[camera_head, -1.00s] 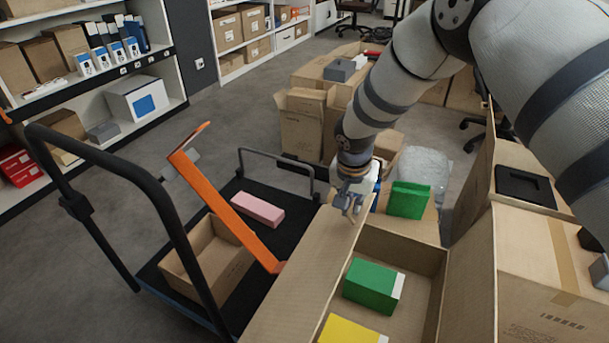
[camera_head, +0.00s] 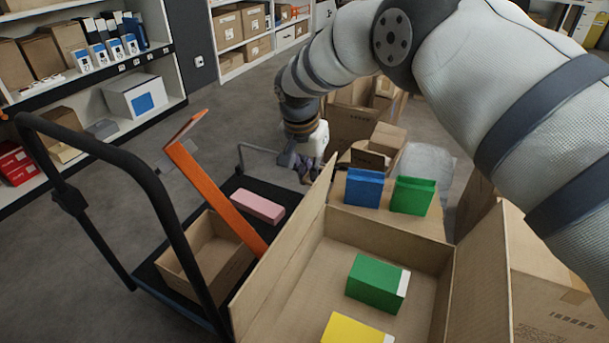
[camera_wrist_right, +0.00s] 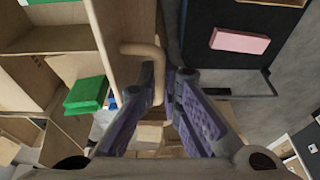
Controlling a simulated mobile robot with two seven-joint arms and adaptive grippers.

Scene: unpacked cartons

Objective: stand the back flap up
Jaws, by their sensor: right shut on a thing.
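An open carton (camera_head: 318,268) stands at the lower middle of the head view. Its long flap (camera_head: 290,240), along the left side in that view, stands up steeply, leaning a little outward. My right gripper (camera_head: 306,172) is at the flap's far upper corner and partly hidden by it. My left gripper is out of view.
A green box (camera_head: 372,283) and a yellow box (camera_head: 345,330) lie in the carton. A blue box (camera_head: 363,188) and a green box (camera_head: 413,196) stand behind it. Left is a black cart (camera_head: 165,275) with an orange bar (camera_head: 210,190), a pink block (camera_head: 258,206) and a small open carton (camera_head: 205,262).

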